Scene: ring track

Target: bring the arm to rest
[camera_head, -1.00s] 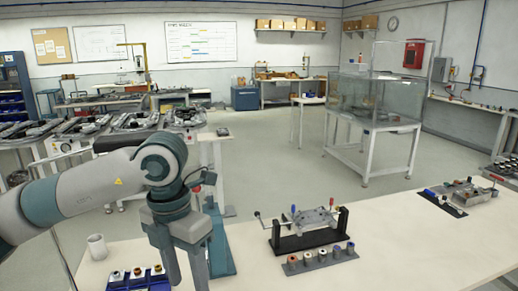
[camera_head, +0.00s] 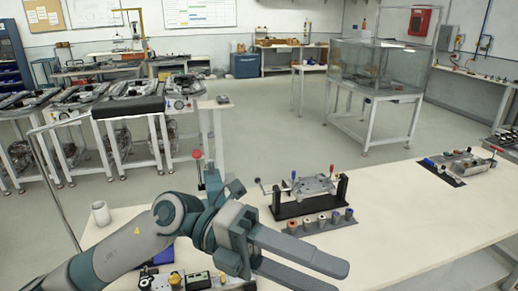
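My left arm comes in from the lower left, low over the near worktable (camera_head: 405,225). Its gripper (camera_head: 335,279) points right and toward me. The two long grey fingers are apart, with nothing seen between them. The gripper is in front of a row of small coloured cylinders on a dark strip (camera_head: 320,224) and a metal clamping fixture on a black stand (camera_head: 310,190). My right gripper is not in view.
A white cup (camera_head: 100,213) stands at the table's left. A device with a yellow knob (camera_head: 175,278) lies at the near edge, and a red-knobbed lever (camera_head: 197,155) rises behind my arm. Another fixture (camera_head: 462,165) sits at the right. The table's middle right is clear.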

